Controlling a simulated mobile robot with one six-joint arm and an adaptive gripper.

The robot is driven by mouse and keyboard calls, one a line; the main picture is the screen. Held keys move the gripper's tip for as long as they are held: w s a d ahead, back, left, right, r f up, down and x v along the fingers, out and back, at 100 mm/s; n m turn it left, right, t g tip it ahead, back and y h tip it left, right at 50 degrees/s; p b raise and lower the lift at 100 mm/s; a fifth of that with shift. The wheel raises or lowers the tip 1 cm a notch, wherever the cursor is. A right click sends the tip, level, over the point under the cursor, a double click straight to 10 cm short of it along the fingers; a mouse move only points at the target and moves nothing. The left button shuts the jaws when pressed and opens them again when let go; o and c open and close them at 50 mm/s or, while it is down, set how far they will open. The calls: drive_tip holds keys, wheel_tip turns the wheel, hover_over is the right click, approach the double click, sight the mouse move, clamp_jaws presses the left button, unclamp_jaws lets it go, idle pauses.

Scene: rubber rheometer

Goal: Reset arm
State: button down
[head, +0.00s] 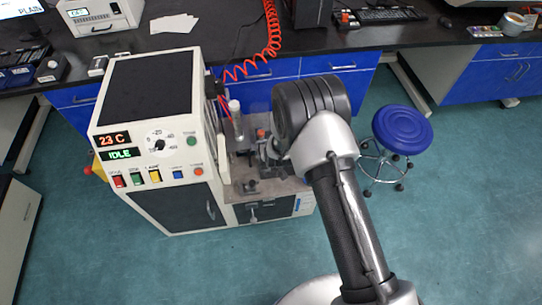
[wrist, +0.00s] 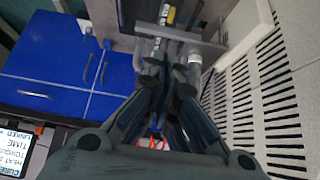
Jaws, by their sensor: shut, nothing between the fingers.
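My gripper shows in the wrist view (wrist: 167,75), shut with its fingers together and nothing between them. It points towards a metal clamp fixture (wrist: 190,45) of the rheometer; I cannot tell whether the fingertips touch it. In the head view the rheometer (head: 150,85) is a white machine with a black top, a display reading 23 C and IDLE, and coloured buttons on its front. My arm reaches from the lower right to the open working area on the machine's right side. There my gripper (head: 262,150) is partly hidden by my wrist.
The vented white machine wall (wrist: 250,90) stands close on the right in the wrist view. A red coiled hose (head: 272,30) hangs behind the machine. A blue stool (head: 402,128) stands to the right of my arm. The dark bench (head: 350,38) runs along the back. Green floor in front is free.

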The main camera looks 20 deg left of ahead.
drive_tip(key=shift+s+d+f, duration=0.15)
drive_tip(key=shift+s+d, duration=0.25)
drive_tip(key=shift+s, duration=0.4)
drive_tip(key=shift+s+d+f, duration=0.1)
drive_tip(key=shift+s+d, duration=0.3)
drive_tip(key=shift+s, duration=0.35)
wheel_tip(320, 180, up, 9)
drive_tip(key=w+d, duration=0.3)
drive_tip(key=s+d+r+m, duration=0.1)
drive_tip(key=s+d+r, duration=0.1)
drive_tip(key=d+r, duration=0.45)
drive_tip(key=s+d+r+m+h, duration=0.1)
drive_tip(key=s+d+r, duration=0.15)
drive_tip(key=r, duration=0.75)
drive_tip(key=s+d+r+m, duration=0.1)
drive_tip(key=d+r, duration=0.5)
drive_tip(key=r, duration=0.2)
drive_tip(key=s+d+r+m, duration=0.1)
drive_tip(key=s+d+r, duration=0.2)
drive_tip(key=s, duration=0.5)
drive_tip(key=s+d+r+g+h, duration=0.1)
drive_tip(key=s+d+r, duration=0.2)
drive_tip(key=s+d, duration=0.3)
drive_tip(key=s+d+r+m+g+h, duration=0.1)
drive_tip(key=s+d+r, duration=0.2)
drive_tip(key=s, duration=0.7)
drive_tip(key=shift+s+d+r+m, duration=0.3)
drive_tip(key=shift+s+d, duration=0.05)
drive_tip(key=shift+d, duration=0.75)
